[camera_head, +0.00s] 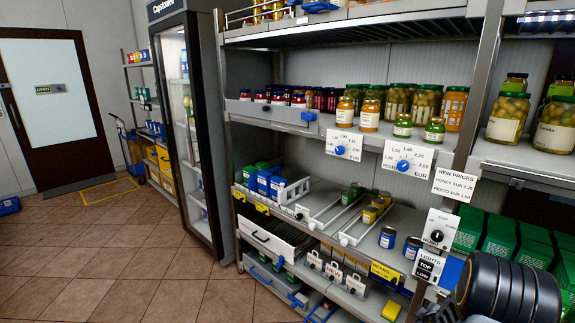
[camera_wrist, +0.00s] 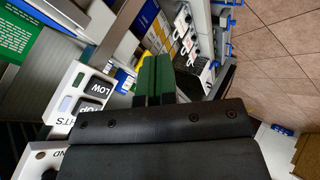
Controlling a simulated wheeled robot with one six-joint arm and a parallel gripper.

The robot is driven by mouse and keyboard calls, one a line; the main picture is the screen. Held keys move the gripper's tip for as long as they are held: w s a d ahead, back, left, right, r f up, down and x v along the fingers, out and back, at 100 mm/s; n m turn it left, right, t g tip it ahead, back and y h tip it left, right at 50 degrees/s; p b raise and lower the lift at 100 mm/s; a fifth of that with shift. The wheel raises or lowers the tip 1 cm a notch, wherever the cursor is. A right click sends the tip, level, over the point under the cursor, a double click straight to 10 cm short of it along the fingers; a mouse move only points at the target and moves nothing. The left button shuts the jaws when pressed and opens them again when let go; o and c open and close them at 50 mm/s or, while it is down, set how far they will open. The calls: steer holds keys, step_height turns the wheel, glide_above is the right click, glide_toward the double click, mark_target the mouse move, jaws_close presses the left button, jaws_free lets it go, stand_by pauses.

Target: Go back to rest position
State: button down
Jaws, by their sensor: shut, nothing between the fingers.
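My gripper (camera_wrist: 153,78) shows in the wrist view with its two green-tipped fingers together and nothing between them. In the head view my dark arm fills the lower right corner, in front of the shelves; the fingertips are not clearly seen there. In the wrist view the lights switch box (camera_wrist: 85,92), with its TOP and LOW keys, is left of the fingers. The same lights box shows in the head view (camera_head: 428,266), just left of my arm. I cannot tell whether the fingers touch anything.
A shelf unit with jars (camera_head: 425,103) and price dials (camera_head: 403,165) stands close on the right. A round knob box (camera_head: 438,230) sits above the lights box. Green boxes (camera_head: 503,238) are behind my arm. A glass-door fridge (camera_head: 188,130) stands further left. The tiled floor (camera_head: 130,255) is open.

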steer(key=s+a+r+m+g+y, duration=0.1)
steer(key=s+a+r+m, duration=0.1)
steer(key=s+a+r, duration=0.3)
steer(key=s+a+r+m+g+y+p, duration=0.1)
steer(key=s+a+r+m+g, duration=0.1)
steer(key=s+a+r, duration=0.4)
steer(key=s+a+r+m+g+p, duration=0.1)
steer(key=s+a+r+m, duration=0.2)
steer(key=a+r, duration=0.9)
steer(key=s+a, duration=0.3)
steer(key=a, duration=0.1)
steer(key=shift+s+r+g+y, duration=0.25)
steer(key=shift+r+g+y, duration=0.05)
steer(key=shift+r+y, duration=0.1)
